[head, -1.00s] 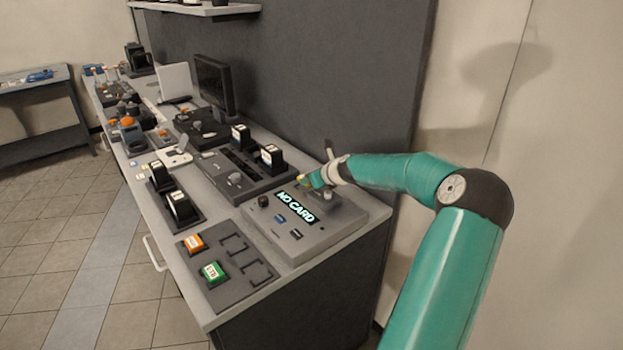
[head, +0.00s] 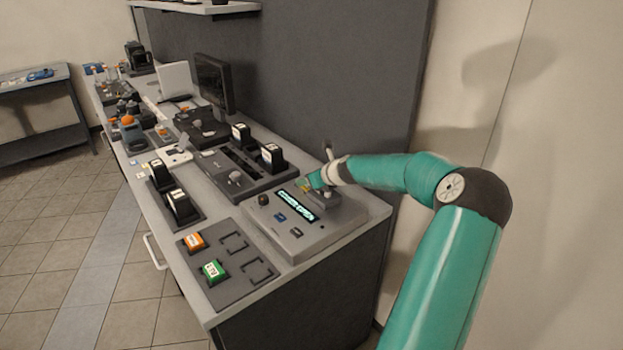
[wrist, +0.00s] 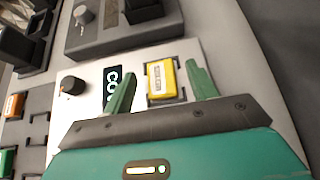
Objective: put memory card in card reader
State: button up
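The card reader (head: 285,240) is a grey console with a lit display at the near right end of the bench. A yellow memory card (wrist: 162,79) with a pale label sits in a dark-framed slot on its top, which also shows in the wrist view (wrist: 205,55). My gripper (wrist: 161,86) is open, with one green finger on each side of the card and a visible gap to both. In the head view my gripper (head: 314,183) is over the reader's back part and mostly hides the card. The display text starts with "CO"; the rest is unclear.
A grey tray (head: 225,293) with an orange card (head: 194,242), a green card (head: 211,271) and empty outlined slots lies left of the reader. Black upright units and a monitor (head: 214,82) stand farther along the bench. A dark panel rises behind.

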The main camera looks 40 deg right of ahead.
jog(key=shift+s+a+f, duration=0.1)
jog(key=shift+s+f, duration=0.1)
jog(key=shift+f, duration=0.2)
jog(key=shift+r, duration=0.3)
jog(key=v, duration=0.8)
jog(key=r+v, duration=0.1)
jog(key=v, duration=0.3)
jog(key=shift+w, duration=0.15)
jog(key=w+a+n+g+y, duration=0.15)
jog(key=a+n+g, duration=0.45)
jog(key=a+n, duration=1.65)
jog(key=s+a+r+n, duration=0.3)
jog(key=s+a+n, duration=0.4)
jog(key=a, duration=0.5)
jog(key=s+a+r+n, duration=0.3)
jog(key=s+a+n, duration=0.4)
jog(key=s+a, duration=0.4)
jog(key=shift+s+a+n, duration=0.35)
jog(key=shift+s+a, duration=0.05)
jog(key=shift+s, duration=0.35)
